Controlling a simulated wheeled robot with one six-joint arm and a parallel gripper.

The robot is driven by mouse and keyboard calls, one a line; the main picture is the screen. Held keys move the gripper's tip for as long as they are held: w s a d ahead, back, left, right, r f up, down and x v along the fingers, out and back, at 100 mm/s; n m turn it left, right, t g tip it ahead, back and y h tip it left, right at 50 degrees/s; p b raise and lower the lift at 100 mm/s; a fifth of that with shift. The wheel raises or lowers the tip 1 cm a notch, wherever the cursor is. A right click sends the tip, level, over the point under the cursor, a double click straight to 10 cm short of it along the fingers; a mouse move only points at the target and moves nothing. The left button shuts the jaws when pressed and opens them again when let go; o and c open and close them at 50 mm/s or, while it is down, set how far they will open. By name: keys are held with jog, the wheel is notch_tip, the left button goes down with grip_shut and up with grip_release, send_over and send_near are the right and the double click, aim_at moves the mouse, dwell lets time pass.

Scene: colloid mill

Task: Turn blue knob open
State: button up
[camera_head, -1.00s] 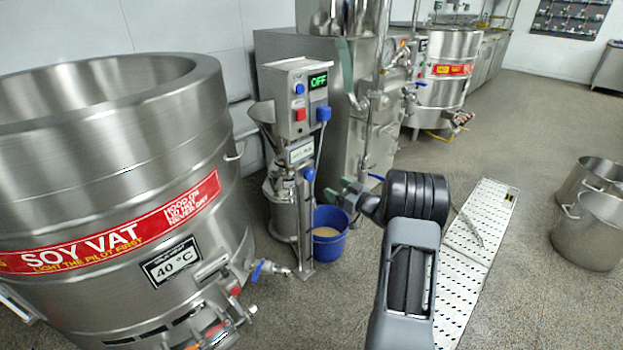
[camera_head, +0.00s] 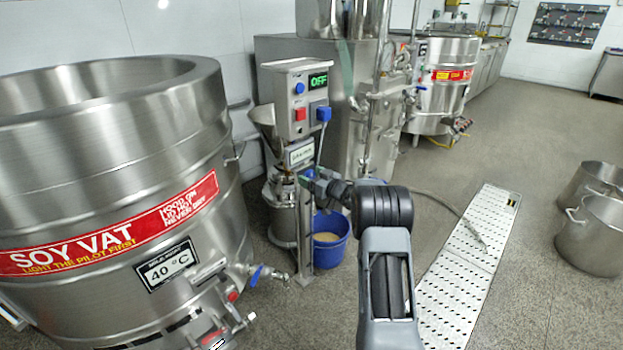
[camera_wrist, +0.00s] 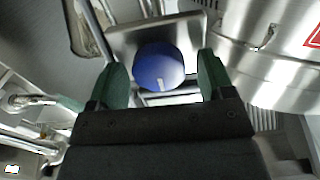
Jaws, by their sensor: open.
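The blue knob (camera_wrist: 157,64) is round with a pale pointer mark and sits on a grey metal plate in the wrist view. My gripper (camera_wrist: 163,80) is open, with one green finger on each side of the knob and a visible gap on both sides. I cannot tell how deep the fingers reach around it. In the head view, my gripper (camera_head: 318,180) is at the colloid mill's column (camera_head: 303,225), below the control box, and mostly hides the knob there. The control box (camera_head: 290,100) reads OFF.
A large soy vat (camera_head: 100,190) stands at the left, its blue-handled valve sticking out toward the mill. A blue bucket (camera_head: 327,250) stands beside the column below my gripper. A perforated metal strip (camera_head: 455,270) and steel pots (camera_head: 598,235) are on the floor at right.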

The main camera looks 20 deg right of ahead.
jog(key=shift+c, duration=0.2)
jog(key=c, duration=0.9)
jog(key=shift+o, duration=0.2)
jog(key=shift+n, duration=0.3)
